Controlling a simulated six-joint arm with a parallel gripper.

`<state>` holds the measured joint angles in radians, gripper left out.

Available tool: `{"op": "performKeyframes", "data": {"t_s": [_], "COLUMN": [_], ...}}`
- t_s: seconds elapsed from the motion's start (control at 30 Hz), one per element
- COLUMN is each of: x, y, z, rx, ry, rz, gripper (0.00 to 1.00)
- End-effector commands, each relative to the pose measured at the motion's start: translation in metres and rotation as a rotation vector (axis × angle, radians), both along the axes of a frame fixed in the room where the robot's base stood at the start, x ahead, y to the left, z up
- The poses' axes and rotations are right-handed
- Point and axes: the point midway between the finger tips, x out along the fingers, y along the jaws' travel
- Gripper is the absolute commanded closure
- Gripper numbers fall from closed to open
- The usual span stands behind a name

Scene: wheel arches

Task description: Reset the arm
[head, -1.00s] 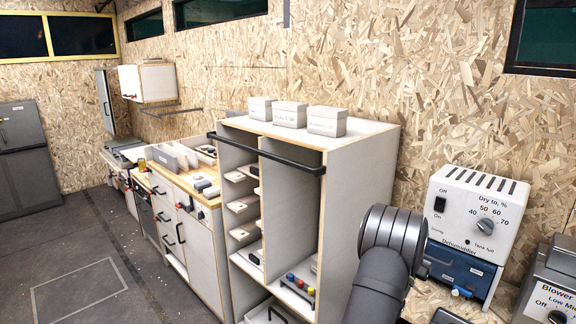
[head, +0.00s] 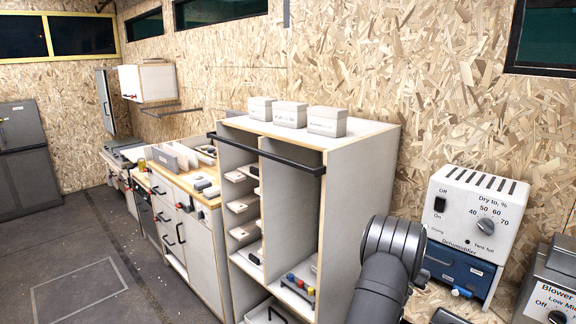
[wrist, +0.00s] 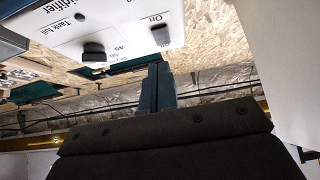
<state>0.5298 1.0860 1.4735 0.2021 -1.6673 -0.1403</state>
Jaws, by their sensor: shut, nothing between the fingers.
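My gripper (wrist: 158,85) shows in the wrist view, its two dark fingers together in the middle of the picture with nothing between them. It is in free air, apart from anything I can see. The wrist view is upside down, with the white dehumidifier (wrist: 120,25) at the top left. In the head view, my dark arm rises from the bottom edge in front of the shelf cabinet's right side; my gripper is not seen there.
The open shelf cabinet (head: 360,190) stands left of my arm, with three boxes (head: 290,113) on top. A blower (head: 550,290) stands at the far right. The floor (head: 75,260) at left is clear.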

Motion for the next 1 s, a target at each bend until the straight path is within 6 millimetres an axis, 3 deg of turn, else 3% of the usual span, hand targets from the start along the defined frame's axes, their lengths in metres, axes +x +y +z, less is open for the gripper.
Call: {"op": "performKeyframes", "data": {"t_s": [0.07,0.1,0.57,0.67,1.0], "x": [-0.007,-0.007,0.035,0.032,-0.007], "y": [0.008,0.007,-0.035,-0.031,0.008], "z": [-0.015,-0.012,0.065,0.079,0.031], "rx": [0.001,-0.001,-0.003,0.0,0.003], "ry": [0.004,-0.001,-0.004,0.0,0.005], "rz": [0.001,0.0,0.001,0.001,0.002], "gripper": [1.0,1.0,1.0,1.0,1.0]}}
